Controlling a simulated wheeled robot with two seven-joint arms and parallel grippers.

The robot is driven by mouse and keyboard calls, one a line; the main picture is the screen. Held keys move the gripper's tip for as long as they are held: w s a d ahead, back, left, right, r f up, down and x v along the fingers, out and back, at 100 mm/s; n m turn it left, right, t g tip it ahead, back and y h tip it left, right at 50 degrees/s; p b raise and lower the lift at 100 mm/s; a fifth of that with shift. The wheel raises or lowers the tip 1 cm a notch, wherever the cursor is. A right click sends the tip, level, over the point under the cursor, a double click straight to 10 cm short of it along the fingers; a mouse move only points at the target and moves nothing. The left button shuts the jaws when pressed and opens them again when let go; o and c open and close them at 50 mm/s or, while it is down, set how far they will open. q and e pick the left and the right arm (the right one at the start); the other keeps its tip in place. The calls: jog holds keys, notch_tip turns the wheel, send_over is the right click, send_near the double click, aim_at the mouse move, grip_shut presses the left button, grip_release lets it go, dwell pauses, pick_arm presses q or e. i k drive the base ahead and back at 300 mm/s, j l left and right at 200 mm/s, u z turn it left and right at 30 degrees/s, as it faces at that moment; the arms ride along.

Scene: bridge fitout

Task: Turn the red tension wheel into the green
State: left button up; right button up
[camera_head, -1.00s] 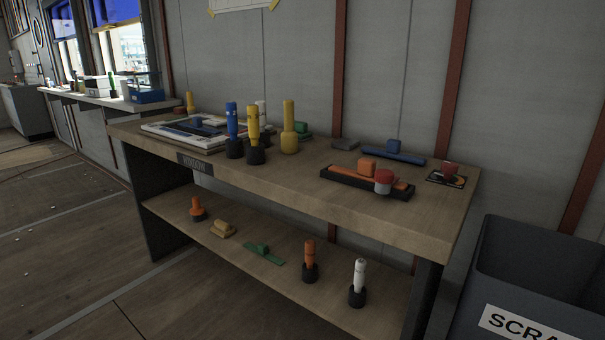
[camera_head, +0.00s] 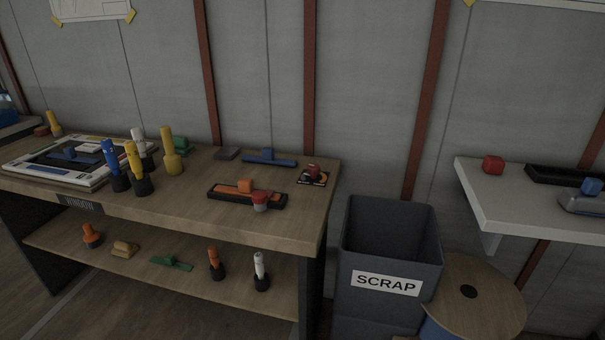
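A small red knob-like wheel (camera_head: 313,170) sits on a dark square plate with pale and coloured markings at the right end of the wooden bench (camera_head: 300,215). It is too small to tell which colour it points at, and I cannot make out a green zone. A second red-topped round piece with a pale base (camera_head: 260,199) stands at the front of a black tray (camera_head: 218,194) holding an orange bar. Neither of my grippers shows in the head view.
A grey SCRAP bin (camera_head: 388,240) stands right of the bench, beside a round wooden top (camera_head: 480,300). A white shelf (camera_head: 485,205) at right carries a red block (camera_head: 493,164). Several upright coloured tools crowd the bench's left half.

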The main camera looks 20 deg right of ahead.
aim_at(313, 169)
jog(key=i+z, duration=0.15)
jog(key=z, duration=0.5)
